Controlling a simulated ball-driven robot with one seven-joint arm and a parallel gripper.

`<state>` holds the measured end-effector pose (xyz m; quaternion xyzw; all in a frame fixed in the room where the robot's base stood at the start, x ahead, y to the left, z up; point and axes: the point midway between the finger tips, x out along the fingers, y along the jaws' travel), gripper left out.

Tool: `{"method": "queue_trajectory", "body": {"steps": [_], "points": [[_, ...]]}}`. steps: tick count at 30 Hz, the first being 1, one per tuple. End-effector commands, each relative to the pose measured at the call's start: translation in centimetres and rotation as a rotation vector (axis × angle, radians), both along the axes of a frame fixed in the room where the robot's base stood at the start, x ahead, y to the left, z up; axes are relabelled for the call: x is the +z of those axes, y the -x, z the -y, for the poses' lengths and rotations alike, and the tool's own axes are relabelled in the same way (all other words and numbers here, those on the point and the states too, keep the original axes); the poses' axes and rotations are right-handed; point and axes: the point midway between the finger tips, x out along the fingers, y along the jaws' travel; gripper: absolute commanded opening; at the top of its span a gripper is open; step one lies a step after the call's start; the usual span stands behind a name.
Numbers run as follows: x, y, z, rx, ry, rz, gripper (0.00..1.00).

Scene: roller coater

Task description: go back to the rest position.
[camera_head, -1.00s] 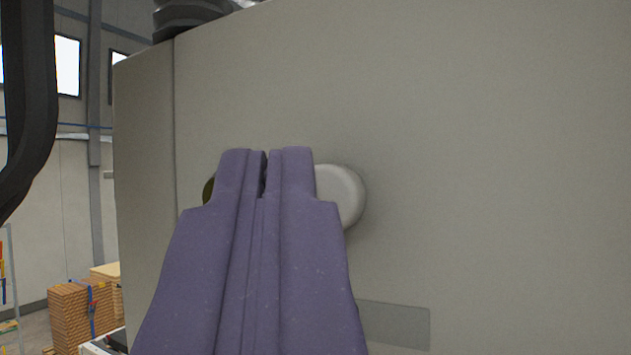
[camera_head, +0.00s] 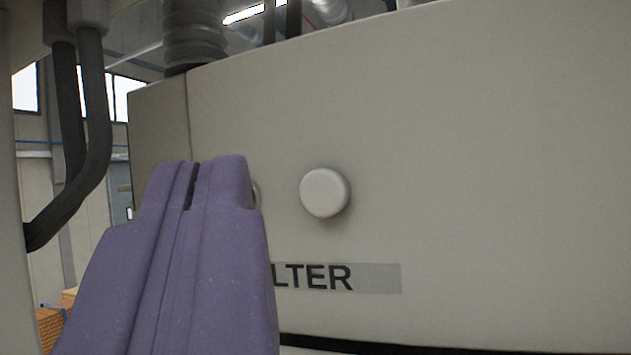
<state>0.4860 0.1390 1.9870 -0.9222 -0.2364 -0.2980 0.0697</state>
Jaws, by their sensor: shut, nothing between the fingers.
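My gripper (camera_head: 193,172) is purple and fills the lower left of the view. Its two fingers lie side by side with only a thin dark slit between them, shut and empty. It is in front of a grey machine panel (camera_head: 480,170). A round pale knob (camera_head: 325,193) sticks out of the panel to the right of the fingertips, apart from them in the picture. The edge of another round part (camera_head: 256,194) shows just behind the right finger, mostly hidden.
A label (camera_head: 340,278) ending in "LTER" is below the knob, its left part hidden by my gripper. Dark bent pipes (camera_head: 88,150) run down at the left. A ribbed hose (camera_head: 195,35) stands above the panel. Wooden boxes (camera_head: 48,328) are at the lower left.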

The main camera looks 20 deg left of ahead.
Motion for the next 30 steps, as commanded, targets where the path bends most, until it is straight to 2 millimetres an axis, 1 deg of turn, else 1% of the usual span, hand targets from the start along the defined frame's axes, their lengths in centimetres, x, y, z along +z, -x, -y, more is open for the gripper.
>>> {"method": "queue_trajectory", "body": {"steps": [8,11,13,14,17,18,20,21,23,24,26,27,30], "points": [[-0.1,0.0,0.0,-0.001,0.0,-0.001,0.0],[-1.4,-0.2,0.7,-0.026,0.002,-0.018,0.0],[-3.7,-0.5,1.9,-0.07,0.002,-0.052,0.0],[-5.0,-0.7,2.6,-0.096,0.004,-0.073,0.0],[-10.7,-1.2,5.4,-0.2,0.014,-0.171,0.0],[-13.2,-1.2,6.6,-0.241,0.021,-0.219,0.0],[-17.0,-1.1,8.3,-0.299,0.033,-0.293,0.0],[-19.5,-0.9,9.3,-0.334,0.042,-0.343,0.0],[-23.3,-0.5,10.7,-0.378,0.06,-0.42,0.0],[-25.8,-0.1,11.5,-0.403,0.072,-0.471,0.0],[-29.5,0.6,12.4,-0.433,0.094,-0.548,0.0],[-31.8,1.2,12.9,-0.448,0.109,-0.596,0.0],[-36.6,2.5,13.6,-0.468,0.145,-0.7,0.0]]}}
